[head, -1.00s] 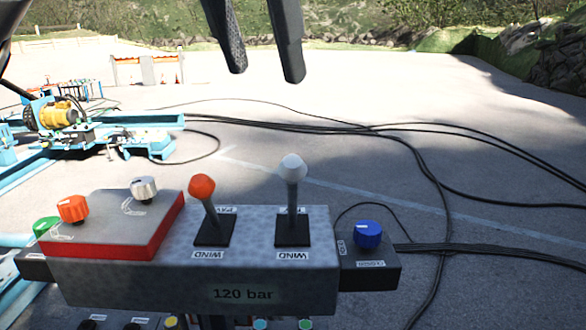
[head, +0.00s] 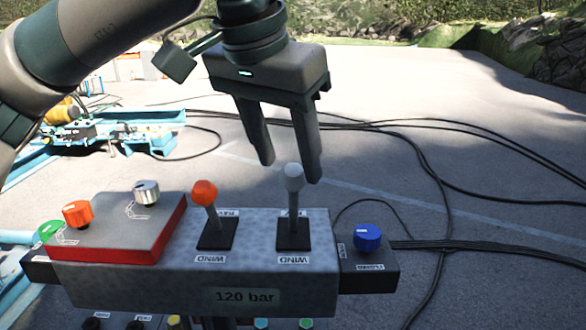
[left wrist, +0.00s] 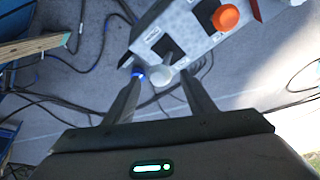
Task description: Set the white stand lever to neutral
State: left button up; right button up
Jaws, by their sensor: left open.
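The white-knobbed lever (head: 293,177) stands at the right of the grey control box (head: 190,284), in a black slot plate with a WIND label on its near side. It looks roughly upright in the head view. My left gripper (head: 288,172) is open, fingers pointing down, with its tips around the height of the white knob. In the left wrist view the white knob (left wrist: 162,76) lies between the open fingers (left wrist: 161,80), apart from both. I cannot tell how deep the knob sits between them. My right gripper is not in view.
An orange-knobbed lever (head: 205,194) stands just left of the white one. A blue knob (head: 368,237) is on a side box at right. A red-edged panel (head: 125,238) carries orange and silver knobs. Black cables (head: 450,240) lie on the ground.

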aim_at(290, 166)
pick_arm(q)
jog(key=x, duration=0.3)
jog(key=shift+w+f+p, duration=0.15)
jog(key=shift+f+p, duration=0.05)
jog(key=shift+p, duration=0.15)
jog(key=shift+w+d+f, duration=0.1)
jog(key=shift+w+f, duration=0.05)
jog(key=shift+f, duration=0.35)
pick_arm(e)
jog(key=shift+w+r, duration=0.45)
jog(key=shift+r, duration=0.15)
pick_arm(q)
jog(key=shift+c, duration=0.5)
